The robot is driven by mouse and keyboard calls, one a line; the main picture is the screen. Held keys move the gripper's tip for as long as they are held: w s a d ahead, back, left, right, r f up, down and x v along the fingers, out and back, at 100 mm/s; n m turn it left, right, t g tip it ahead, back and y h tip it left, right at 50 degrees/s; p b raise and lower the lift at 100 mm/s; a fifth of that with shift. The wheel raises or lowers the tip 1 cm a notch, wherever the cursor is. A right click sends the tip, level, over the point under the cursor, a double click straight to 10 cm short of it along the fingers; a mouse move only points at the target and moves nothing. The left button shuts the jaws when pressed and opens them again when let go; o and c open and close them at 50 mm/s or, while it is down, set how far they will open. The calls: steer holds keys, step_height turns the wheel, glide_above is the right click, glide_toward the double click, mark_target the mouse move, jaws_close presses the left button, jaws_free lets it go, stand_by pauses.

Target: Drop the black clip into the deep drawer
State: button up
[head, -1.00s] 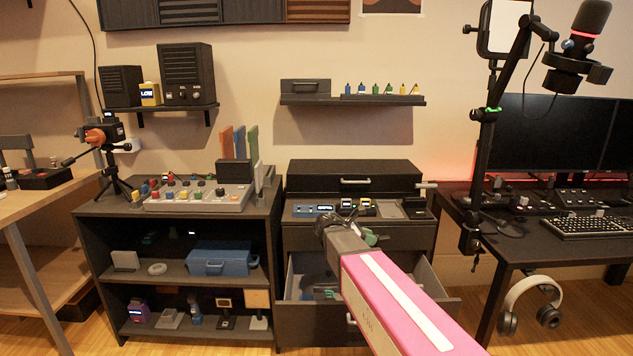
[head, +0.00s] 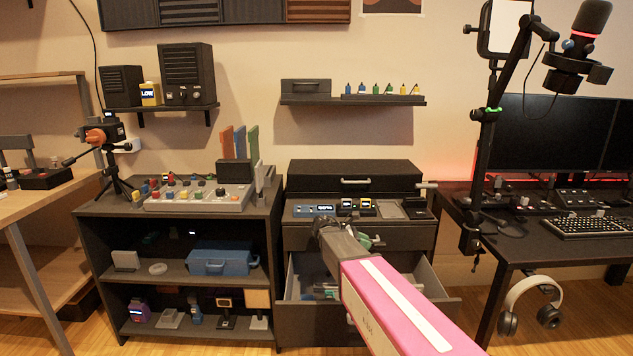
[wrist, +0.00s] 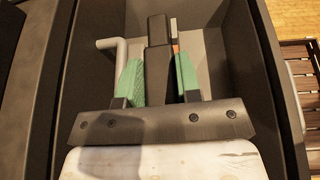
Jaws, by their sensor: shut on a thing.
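My gripper (wrist: 158,82) has two green fingers shut on the black clip (wrist: 158,58), a dark long piece held between them in the wrist view. The clip is over the inside of the open deep drawer (wrist: 236,50), with the drawer's grey floor showing beyond it. In the head view my gripper (head: 362,242) is above the pulled-out deep drawer (head: 305,320) of the dark cabinet. My arm hides part of the drawer, and the clip cannot be made out there. How far the clip is above the drawer floor is hard to tell.
Small items (head: 322,290) lie in the drawer's left part. A grey bent bar (wrist: 112,45) shows at the left of the drawer in the wrist view. A shelf unit (head: 180,270) stands left, a desk (head: 540,235) right. Small devices (head: 357,205) sit on the cabinet above.

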steer(key=shift+f, duration=0.4)
steer(key=o, duration=1)
steer(key=v, duration=1.1)
steer(key=shift+s, duration=0.15)
